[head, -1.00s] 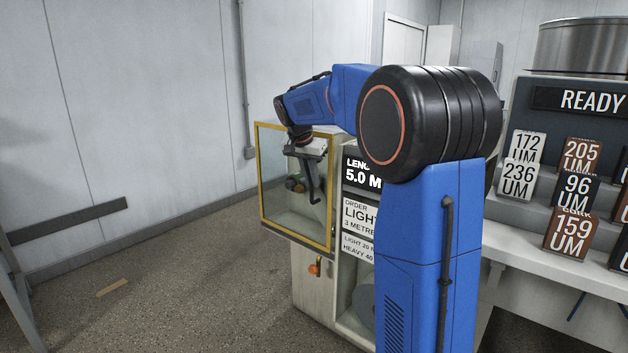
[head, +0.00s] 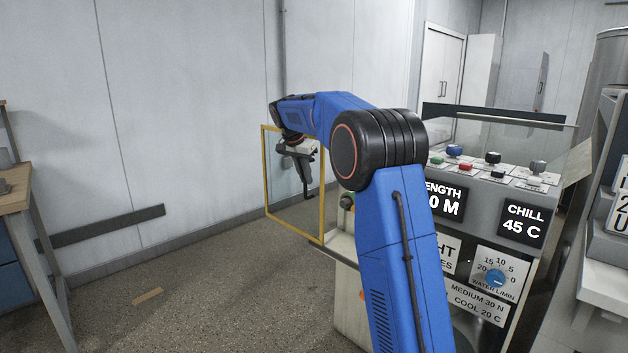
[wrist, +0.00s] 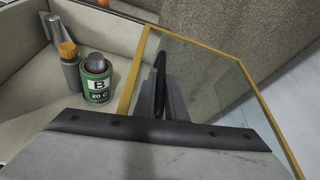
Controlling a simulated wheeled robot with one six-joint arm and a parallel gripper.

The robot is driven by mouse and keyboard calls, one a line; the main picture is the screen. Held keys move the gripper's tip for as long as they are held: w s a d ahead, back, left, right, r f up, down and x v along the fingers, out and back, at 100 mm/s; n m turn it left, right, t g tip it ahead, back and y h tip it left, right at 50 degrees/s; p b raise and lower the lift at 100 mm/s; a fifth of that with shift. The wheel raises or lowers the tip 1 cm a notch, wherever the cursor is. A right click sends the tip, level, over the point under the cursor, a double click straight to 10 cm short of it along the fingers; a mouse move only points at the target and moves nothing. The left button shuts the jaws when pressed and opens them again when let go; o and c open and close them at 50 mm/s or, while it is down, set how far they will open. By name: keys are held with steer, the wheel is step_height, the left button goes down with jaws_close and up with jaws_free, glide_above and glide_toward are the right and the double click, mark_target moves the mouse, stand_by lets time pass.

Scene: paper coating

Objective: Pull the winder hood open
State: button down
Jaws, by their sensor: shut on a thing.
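The winder hood is a clear panel in a yellow frame (head: 266,175), standing out to the left of the winder cabinet (head: 347,300) in the head view. In the wrist view the yellow frame (wrist: 135,78) runs around the glass, and the floor shows through it. My gripper (head: 306,168) is at the panel, shut on its dark upright handle (wrist: 160,68). The fingertips (wrist: 166,100) are partly hidden behind the wrist's dark edge.
Inside the cabinet are a green can marked B 20 C (wrist: 97,85) and an orange-capped cylinder (wrist: 68,60). Control panels with knobs (head: 490,165) stand right of my arm. A wooden bench (head: 15,200) is at far left. The floor (head: 190,290) between is mostly clear.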

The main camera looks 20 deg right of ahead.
steer(key=shift+w+a, duration=0.3)
steer(key=shift+w, duration=0.5)
steer(key=shift+w+a, duration=0.25)
steer(key=shift+w, duration=0.55)
steer(key=shift+w+a, duration=0.3)
steer(key=shift+w, duration=0.5)
steer(key=c, duration=1.8)
jaws_free()
steer(key=shift+r, duration=0.1)
steer(key=v, duration=1.7)
steer(key=shift+r, duration=0.15)
